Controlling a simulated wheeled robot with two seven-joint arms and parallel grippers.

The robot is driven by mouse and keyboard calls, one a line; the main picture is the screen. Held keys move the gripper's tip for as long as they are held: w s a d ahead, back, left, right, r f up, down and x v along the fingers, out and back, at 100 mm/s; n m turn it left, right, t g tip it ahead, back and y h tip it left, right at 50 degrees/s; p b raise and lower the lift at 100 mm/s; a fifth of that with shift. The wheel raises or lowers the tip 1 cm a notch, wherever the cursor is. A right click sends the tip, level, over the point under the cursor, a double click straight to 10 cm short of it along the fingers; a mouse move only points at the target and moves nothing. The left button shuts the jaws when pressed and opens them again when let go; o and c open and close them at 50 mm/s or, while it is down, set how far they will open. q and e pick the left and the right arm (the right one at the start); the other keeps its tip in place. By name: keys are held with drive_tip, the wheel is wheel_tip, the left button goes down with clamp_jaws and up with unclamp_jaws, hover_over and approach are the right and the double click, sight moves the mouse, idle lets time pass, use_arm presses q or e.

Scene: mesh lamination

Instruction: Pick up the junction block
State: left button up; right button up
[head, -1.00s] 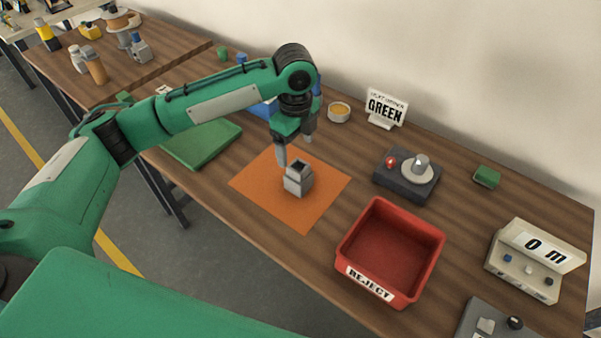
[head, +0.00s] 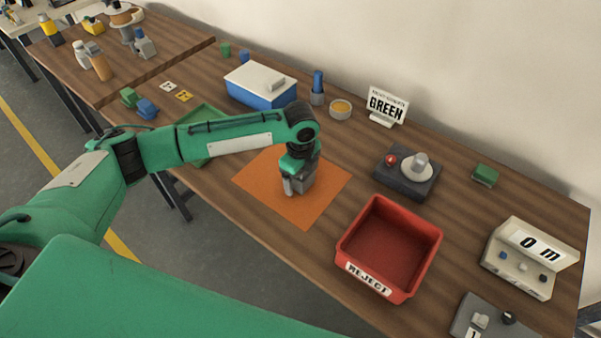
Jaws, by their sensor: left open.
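The grey junction block (head: 306,183) sits on the orange mat (head: 265,188) in the middle of the table. My left gripper (head: 298,186) points down at the block, low over the mat, with its jaws open. One grey finger shows at the block's near left side. The gripper hides much of the block and the other finger, so I cannot tell whether the fingers touch it. My right gripper is out of view.
A red REJECT bin (head: 391,250) stands right of the mat. A dark scale-like device (head: 408,175) and a GREEN sign (head: 386,106) are behind it. A blue-and-white box (head: 260,86) and a green tray (head: 203,118) lie behind my left arm.

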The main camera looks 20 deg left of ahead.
use_arm(q)
drive_tip(key=c, duration=1.2)
drive_tip(key=shift+r, duration=0.1)
